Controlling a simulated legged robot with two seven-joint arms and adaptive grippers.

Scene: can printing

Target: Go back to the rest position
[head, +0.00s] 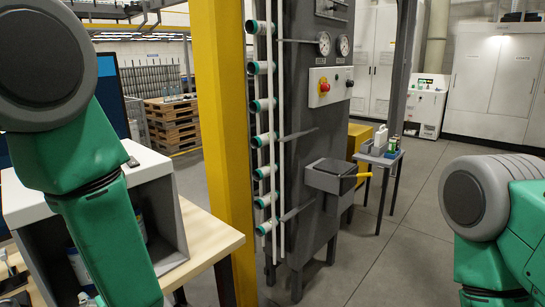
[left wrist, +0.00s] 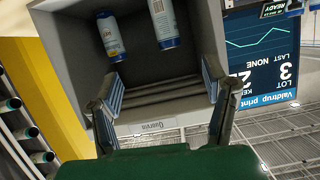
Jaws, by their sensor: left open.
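My left gripper (left wrist: 160,78) is open in the left wrist view, its two dark fingers apart with nothing between them. It faces the open mouth of a grey box (left wrist: 72,40). Inside the box, beyond the fingertips, are a white-blue can with yellow (left wrist: 110,37) and a second white-blue can (left wrist: 164,24); the fingers appear apart from both. In the head view, my green left arm crosses in front of the white-topped grey box (head: 170,208), partly hiding it and the cans inside. My right arm shows at the right edge, but its gripper is not in view.
The box stands on a wooden-topped table (head: 212,237). A yellow post (head: 222,110) and a dark panel (head: 318,130) with gauges and a grey tray (head: 330,178) stand beyond. A small side table (head: 378,158) holds cans. Grey floor (head: 400,260) is open at centre right.

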